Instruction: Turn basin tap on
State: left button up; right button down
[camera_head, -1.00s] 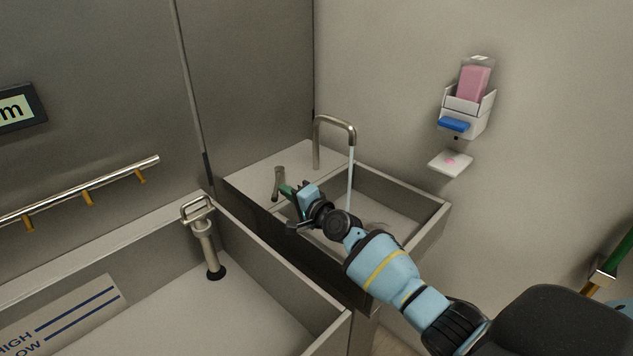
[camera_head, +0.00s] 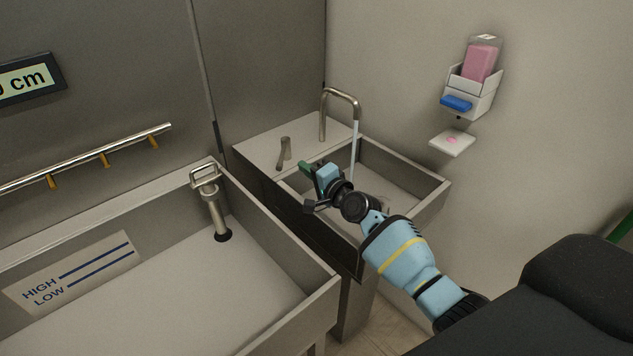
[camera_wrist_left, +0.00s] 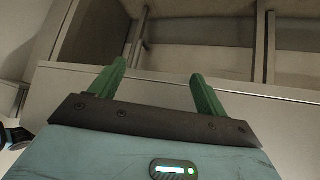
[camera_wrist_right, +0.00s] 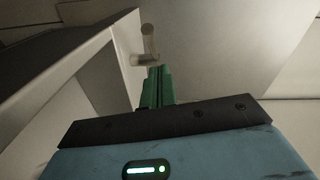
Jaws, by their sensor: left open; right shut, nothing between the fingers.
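The basin tap has a bent metal spout (camera_head: 341,96), and a pale straight stream of water (camera_head: 354,150) falls from it into the basin (camera_head: 432,198). Its short lever handle (camera_head: 284,152) stands on the ledge left of the spout. My right gripper (camera_head: 305,168) is shut and empty, just right of and in front of the handle, with a small gap in the head view. In the right wrist view the handle (camera_wrist_right: 148,45) shows just beyond the closed green fingertips (camera_wrist_right: 157,70). My left gripper (camera_wrist_left: 157,72) is open and empty in its wrist view, outside the head view.
A larger trough (camera_head: 300,268) with an upright metal fitting (camera_head: 215,210) stands at the left. A rail (camera_head: 90,160) and a display (camera_head: 28,80) are on the left wall. A soap dispenser (camera_head: 470,90) hangs on the right wall. Shelf-like structures (camera_wrist_left: 205,55) face my left gripper.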

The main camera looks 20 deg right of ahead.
jog(key=s, duration=0.1)
jog(key=s+p, duration=0.1)
jog(key=s, duration=0.1)
jog(key=s+a, duration=0.1)
jog(key=shift+s+r, duration=0.25)
jog(key=shift+s+a+f+p, duration=0.15)
jog(key=shift+s+p, duration=0.15)
jog(key=shift+s, duration=0.3)
pick_arm(q)
jog(key=shift+w+a+r+t, duration=0.15)
jog(key=shift+w+a+r, duration=0.05)
jog(key=shift+w+r, duration=0.4)
jog(key=shift+w+a+r+t, duration=0.15)
jog(key=shift+w+r, duration=0.3)
jog(key=shift+r, duration=0.1)
jog(key=shift+d+r, duration=0.1)
